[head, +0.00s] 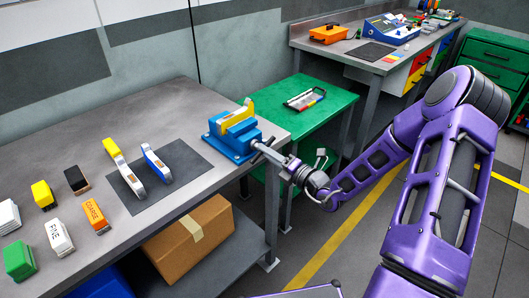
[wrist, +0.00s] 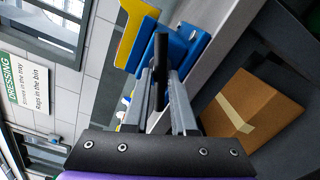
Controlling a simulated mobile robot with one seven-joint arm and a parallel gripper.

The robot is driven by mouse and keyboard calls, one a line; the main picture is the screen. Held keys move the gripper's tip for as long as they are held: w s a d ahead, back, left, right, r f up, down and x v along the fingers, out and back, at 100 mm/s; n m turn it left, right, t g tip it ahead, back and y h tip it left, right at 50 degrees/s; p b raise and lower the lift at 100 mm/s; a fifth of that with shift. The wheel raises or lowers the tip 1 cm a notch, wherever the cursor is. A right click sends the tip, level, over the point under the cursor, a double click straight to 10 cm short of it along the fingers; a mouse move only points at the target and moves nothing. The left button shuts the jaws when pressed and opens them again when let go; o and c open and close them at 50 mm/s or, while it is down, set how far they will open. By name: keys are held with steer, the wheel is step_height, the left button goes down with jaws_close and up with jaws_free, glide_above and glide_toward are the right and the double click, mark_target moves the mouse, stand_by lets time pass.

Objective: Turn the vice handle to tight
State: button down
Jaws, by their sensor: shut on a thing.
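The blue vice (head: 230,140) sits at the right end of the grey workbench, with a yellow piece (head: 237,117) standing in its jaws. In the wrist view, the blue vice (wrist: 187,48) and the yellow piece (wrist: 135,32) are at the top. My gripper (head: 268,151) reaches the vice's front from the right. In the wrist view my gripper (wrist: 160,80) is shut on the dark vice handle (wrist: 161,58), which runs lengthwise between the two fingers. The fingers hide part of the handle. The head view shows little of it.
A dark mat (head: 160,177) with two tools lies left of the vice, with several coloured blocks further left. A green table (head: 290,118) stands behind my gripper. A cardboard box (head: 189,240) is on the shelf below the workbench. The bench between mat and vice is clear.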

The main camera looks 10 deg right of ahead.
steer(key=m, duration=0.4)
steer(key=shift+m, duration=0.3)
steer(key=shift+m, duration=0.4)
steer(key=c, duration=0.7)
jaws_free()
steer(key=shift+s+d, duration=0.1)
steer(key=shift+v, duration=3.35)
